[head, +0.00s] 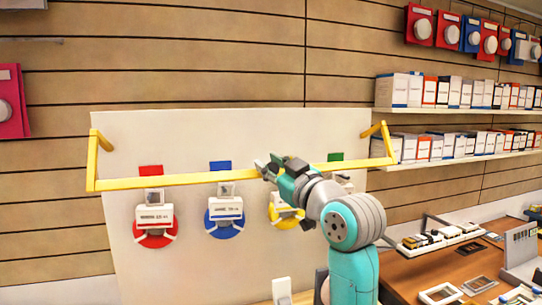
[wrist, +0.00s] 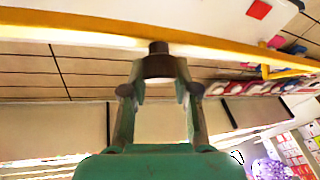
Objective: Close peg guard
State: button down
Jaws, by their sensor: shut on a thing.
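The yellow peg guard (head: 170,181) is a long bar with a bent arm at each end, standing out in front of a white board (head: 230,130). Its bar also crosses the top of the wrist view (wrist: 80,27). My gripper (head: 266,168) is at the bar, right of its middle, and is shut on it. In the wrist view the dark fingertips (wrist: 158,55) meet the bar's lower edge; the exact grip is partly hidden. Behind the bar, white labelled packs hang on the board with a red disc (head: 155,238), a blue disc (head: 224,230) and a yellow disc (head: 287,221).
My arm hides part of the board's right side, near a green tag (head: 335,157). Shelves of boxes (head: 440,92) stand on the right wall. A wooden table (head: 420,268) with small items is at lower right. The space left of my arm before the board looks clear.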

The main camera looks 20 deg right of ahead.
jog(key=w+f+t, duration=0.1)
jog(key=w+f, duration=0.3)
jog(key=f, duration=0.4)
jog(key=shift+f+n+t+y, duration=0.3)
jog(key=shift+f+y, duration=0.05)
jog(key=shift+y, duration=0.05)
jog(key=shift+f, duration=0.1)
jog(key=c, duration=0.8)
grip_release()
jog(key=shift+c, duration=0.2)
jog(key=shift+d, duration=0.1)
